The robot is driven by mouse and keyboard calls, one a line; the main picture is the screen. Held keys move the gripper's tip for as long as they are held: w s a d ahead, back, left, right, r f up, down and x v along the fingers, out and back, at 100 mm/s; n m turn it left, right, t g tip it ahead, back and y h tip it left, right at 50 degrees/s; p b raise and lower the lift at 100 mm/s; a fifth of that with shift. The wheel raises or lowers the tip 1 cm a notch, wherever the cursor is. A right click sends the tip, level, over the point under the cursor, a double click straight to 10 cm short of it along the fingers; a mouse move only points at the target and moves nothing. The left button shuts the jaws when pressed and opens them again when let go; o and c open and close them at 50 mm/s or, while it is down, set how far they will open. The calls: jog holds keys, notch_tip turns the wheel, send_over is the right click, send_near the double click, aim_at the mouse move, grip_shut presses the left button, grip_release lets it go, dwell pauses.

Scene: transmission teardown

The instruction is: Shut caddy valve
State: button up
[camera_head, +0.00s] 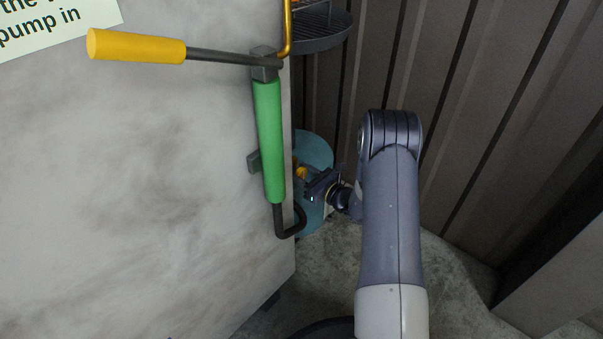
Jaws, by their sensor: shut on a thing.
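A teal rounded body (318,150), which looks like the caddy, stands behind the right edge of the pale panel and is partly hidden by it. A small yellow part (300,172), which looks like the valve's handle, shows in front of the teal body. My gripper (308,182) reaches in from the right, its dark jaws at the yellow part. It looks shut on that part, though the fingertips are small and partly hidden. Whether the valve is open or shut cannot be told.
A pale marbled panel (130,180) fills the left. It carries a green cylinder (268,140) with a yellow-gripped lever (140,46) and a black hose (288,231) close to my gripper. A round dark shelf (322,34) is above. A ribbed wall (480,110) stands at right.

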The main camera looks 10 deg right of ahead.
jog(key=shift+m, duration=0.3)
jog(key=m+p, duration=0.1)
jog(key=m, duration=0.2)
jog(key=shift+d+m, duration=0.1)
jog(key=shift+m, duration=0.3)
jog(key=m+p, duration=0.1)
jog(key=m, duration=0.3)
jog(key=shift+w+p, duration=0.1)
jog(key=shift+p, duration=0.3)
jog(key=m+p, duration=0.1)
jog(key=m, duration=0.4)
jog(key=shift+d+f, duration=0.1)
jog(key=m+p, duration=0.1)
jog(key=m, duration=0.3)
jog(key=shift+f, duration=0.1)
jog(key=shift+m, duration=0.3)
jog(key=o, duration=1)
jog(key=shift+c, duration=0.2)
